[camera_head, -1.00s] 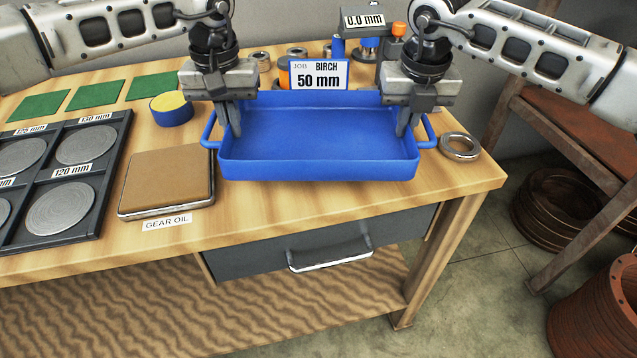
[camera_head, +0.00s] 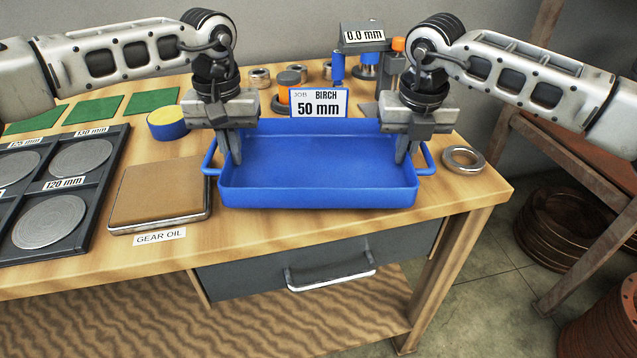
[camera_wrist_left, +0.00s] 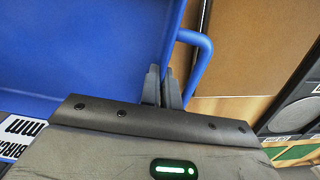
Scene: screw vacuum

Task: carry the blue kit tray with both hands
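The blue kit tray (camera_head: 318,197) is level at the front of the workbench, a loop handle at each short end. It looks empty. My left gripper (camera_head: 235,155) points down at its left end wall; in the left wrist view the fingers (camera_wrist_left: 163,88) are close together on the wall, beside the handle (camera_wrist_left: 203,60). My right gripper (camera_head: 402,155) points down at the right end wall in the same way, its fingertips partly hidden. Both look shut on the tray. I cannot tell if the tray's underside touches the bench.
A job card (camera_head: 318,103) reading 50 mm stands at the tray's back edge. A brown-topped gear oil pad (camera_head: 158,190) lies left of the tray, and a metal ring (camera_head: 463,160) right. Behind stand a gauge (camera_head: 363,35) and several small parts. The bench front (camera_head: 350,222) is clear.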

